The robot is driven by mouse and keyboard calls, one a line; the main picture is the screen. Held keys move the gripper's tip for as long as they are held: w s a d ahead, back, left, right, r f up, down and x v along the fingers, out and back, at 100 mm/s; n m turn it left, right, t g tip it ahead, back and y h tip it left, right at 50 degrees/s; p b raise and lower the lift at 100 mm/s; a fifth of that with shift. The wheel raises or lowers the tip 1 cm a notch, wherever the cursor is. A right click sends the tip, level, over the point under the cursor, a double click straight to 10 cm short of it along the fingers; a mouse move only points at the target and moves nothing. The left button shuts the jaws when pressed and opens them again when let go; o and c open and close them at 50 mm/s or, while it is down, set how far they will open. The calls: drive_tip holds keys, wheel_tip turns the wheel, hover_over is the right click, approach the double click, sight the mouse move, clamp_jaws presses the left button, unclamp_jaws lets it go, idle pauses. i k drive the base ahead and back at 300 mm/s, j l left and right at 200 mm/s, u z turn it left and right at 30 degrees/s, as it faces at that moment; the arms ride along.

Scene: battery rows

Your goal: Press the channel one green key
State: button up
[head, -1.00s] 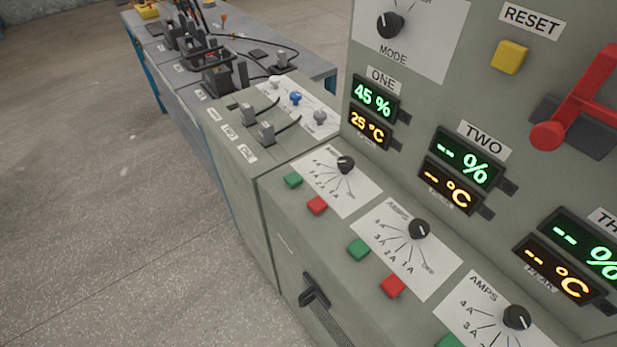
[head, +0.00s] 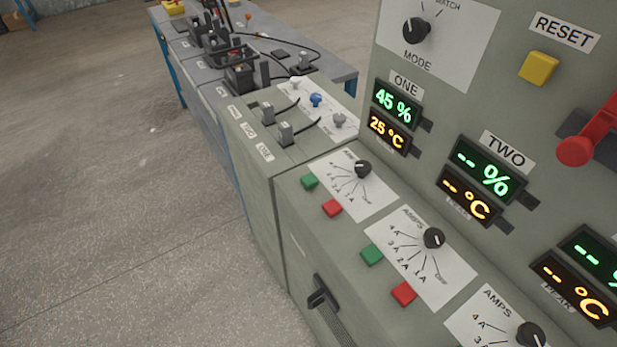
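The channel one green key (head: 310,181) is a small square green button on the sloping panel, at the left of the first amps dial plate (head: 352,190). A red key (head: 332,208) sits just in front of it. The black amps knob (head: 363,169) is at the plate's upper right. Above, the display labelled ONE (head: 397,104) reads 45 % in green and 25 °C in orange. I cannot tell whether the green key is pressed in. My gripper is not in view.
Channel two has its own green key (head: 372,254) and red key (head: 404,293). A yellow reset button (head: 538,68) and a red lever (head: 590,135) stand on the upright panel. A black handle (head: 323,294) juts from the cabinet front. The floor (head: 120,200) at left is clear.

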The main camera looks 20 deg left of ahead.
sight(308, 180)
drive_tip(key=u, duration=1.5)
drive_tip(key=i+j, duration=0.2)
drive_tip(key=i, duration=0.3)
drive_tip(key=i+j, duration=0.2)
drive_tip(key=i, duration=0.35)
drive_tip(key=k+u, duration=0.05)
